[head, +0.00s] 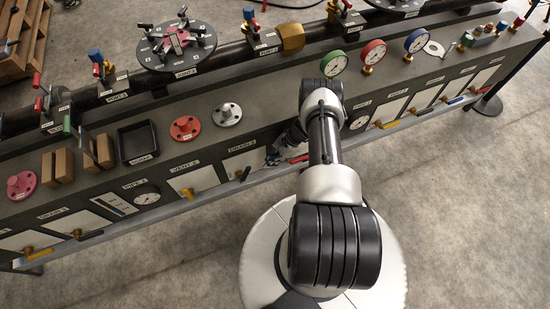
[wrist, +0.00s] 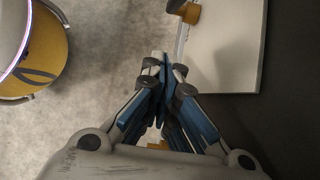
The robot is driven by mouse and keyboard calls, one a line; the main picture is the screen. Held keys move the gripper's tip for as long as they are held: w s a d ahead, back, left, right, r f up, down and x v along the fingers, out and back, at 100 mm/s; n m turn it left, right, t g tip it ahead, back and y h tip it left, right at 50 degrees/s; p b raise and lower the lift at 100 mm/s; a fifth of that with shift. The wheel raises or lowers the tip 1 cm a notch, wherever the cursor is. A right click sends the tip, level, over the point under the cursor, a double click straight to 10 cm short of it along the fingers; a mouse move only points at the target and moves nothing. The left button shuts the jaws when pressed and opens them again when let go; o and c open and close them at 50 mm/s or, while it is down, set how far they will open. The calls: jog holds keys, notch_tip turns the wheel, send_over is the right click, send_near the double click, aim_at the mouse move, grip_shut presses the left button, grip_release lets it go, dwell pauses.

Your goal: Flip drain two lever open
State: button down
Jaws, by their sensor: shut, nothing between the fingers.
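The drain 2 label (head: 242,148) is on the front face of the long grey bench, above a pale panel. A dark lever (head: 243,174) sticks out at that panel's lower edge. My gripper (head: 273,157) is just right of this panel in the head view, partly hidden by my arm. In the wrist view my gripper (wrist: 160,62) is shut and empty, its fingers together. A brass fitting (wrist: 185,10) sits at the top beside a pale panel (wrist: 228,55). A bit of yellow (wrist: 158,145) shows between the finger bases. I cannot tell which valve either belongs to.
A red lever (head: 298,158) is just right of my gripper. The vent 2 valve (head: 187,192) is to the left. Gauges (head: 334,63) and flanges (head: 228,114) stand on the bench top (head: 270,95). A yellow round object (wrist: 32,60) is at the wrist view's left. The floor in front is clear.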

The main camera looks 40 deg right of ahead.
jog(key=a, duration=0.1)
jog(key=w+a, duration=0.1)
jog(key=a, duration=0.1)
jog(key=a+f, duration=0.1)
jog(key=a, duration=0.1)
jog(key=shift+w+a+b, duration=0.2)
jog(key=shift+w+b, duration=0.05)
jog(key=shift+b, duration=0.1)
jog(key=shift+r, duration=0.1)
